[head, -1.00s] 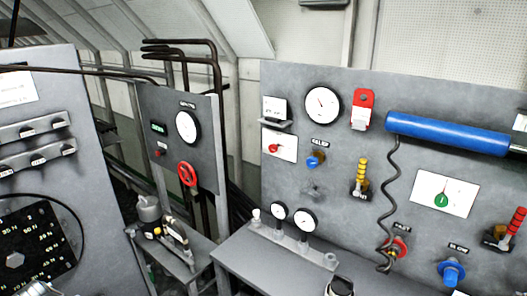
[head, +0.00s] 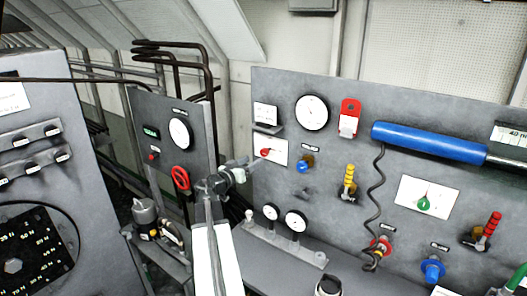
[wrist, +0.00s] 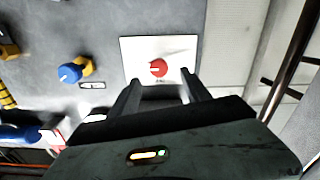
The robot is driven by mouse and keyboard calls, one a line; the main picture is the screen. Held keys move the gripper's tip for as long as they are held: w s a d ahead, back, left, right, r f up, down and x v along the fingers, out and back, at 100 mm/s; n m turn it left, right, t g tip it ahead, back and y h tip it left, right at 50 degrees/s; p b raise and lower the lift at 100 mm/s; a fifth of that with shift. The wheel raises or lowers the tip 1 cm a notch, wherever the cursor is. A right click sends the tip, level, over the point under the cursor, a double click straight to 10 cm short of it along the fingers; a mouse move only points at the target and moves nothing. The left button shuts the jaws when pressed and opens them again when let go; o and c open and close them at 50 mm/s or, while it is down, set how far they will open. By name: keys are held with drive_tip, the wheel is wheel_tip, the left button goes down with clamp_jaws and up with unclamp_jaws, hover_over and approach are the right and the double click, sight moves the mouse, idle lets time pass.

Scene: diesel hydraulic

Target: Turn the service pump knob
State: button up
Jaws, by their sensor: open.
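A red knob (head: 265,152) sits on a white plate (head: 280,148) at the left of the large grey panel. No readable label shows whether it is the service pump knob. In the wrist view the red knob (wrist: 158,68) lies between and just beyond my two fingertips. My gripper (head: 248,162) is open and empty, in front of the panel near the plate's left side. Its fingers also show in the wrist view (wrist: 160,78). Contact with the knob cannot be seen. A green knob (head: 424,204) is on another white plate farther right.
A blue knob (head: 306,163) and a yellow handle (head: 348,184) are right of the red knob. A bench (head: 262,262) with two small gauges stands below. A side panel with a red handwheel (head: 181,178) is at the left. A blue cylinder (head: 428,142) crosses the upper right.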

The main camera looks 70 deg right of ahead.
sight(263, 154)
drive_tip(key=x, duration=0.8)
drive_tip(key=shift+r, duration=0.2)
clamp_jaws()
